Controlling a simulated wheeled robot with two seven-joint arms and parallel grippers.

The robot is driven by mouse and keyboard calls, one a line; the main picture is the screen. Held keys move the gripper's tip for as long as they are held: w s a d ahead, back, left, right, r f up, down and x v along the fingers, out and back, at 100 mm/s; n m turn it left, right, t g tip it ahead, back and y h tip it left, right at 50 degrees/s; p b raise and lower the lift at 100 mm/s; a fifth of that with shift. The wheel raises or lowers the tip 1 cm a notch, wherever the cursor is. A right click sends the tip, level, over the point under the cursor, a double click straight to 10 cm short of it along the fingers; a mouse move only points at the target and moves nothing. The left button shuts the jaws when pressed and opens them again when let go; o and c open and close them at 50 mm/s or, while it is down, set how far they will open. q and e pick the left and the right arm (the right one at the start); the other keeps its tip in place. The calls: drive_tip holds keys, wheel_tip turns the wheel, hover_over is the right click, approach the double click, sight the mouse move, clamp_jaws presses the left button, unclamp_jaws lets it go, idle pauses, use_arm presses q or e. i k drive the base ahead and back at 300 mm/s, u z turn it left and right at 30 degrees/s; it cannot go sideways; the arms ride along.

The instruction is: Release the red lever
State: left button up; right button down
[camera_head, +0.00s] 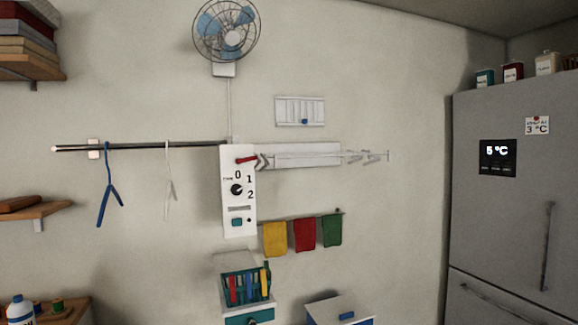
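A red lever (246,160) sticks out to the right from the upper part of a white control panel (231,212) on the wall. It lies close to horizontal. Grey angled metal pieces (263,163) are just right of its tip; I cannot tell whether they touch it. Below the lever are the numbers 0, 1 and 2 around a black knob (236,190). A teal button (237,223) is lower down. Neither of my grippers is in view.
A rail (140,147) with blue (109,193) and white (169,186) hangers runs left of the panel. A pale bar (300,155) is to the right. A fan (227,32) is above; cloths (305,235) and a box of pegs (245,286) are below. A fridge (515,190) stands right.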

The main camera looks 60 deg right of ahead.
sight(237, 161)
drive_tip(key=z, duration=1.45)
drive_tip(key=i, duration=0.5)
drive_tip(key=z, duration=0.05)
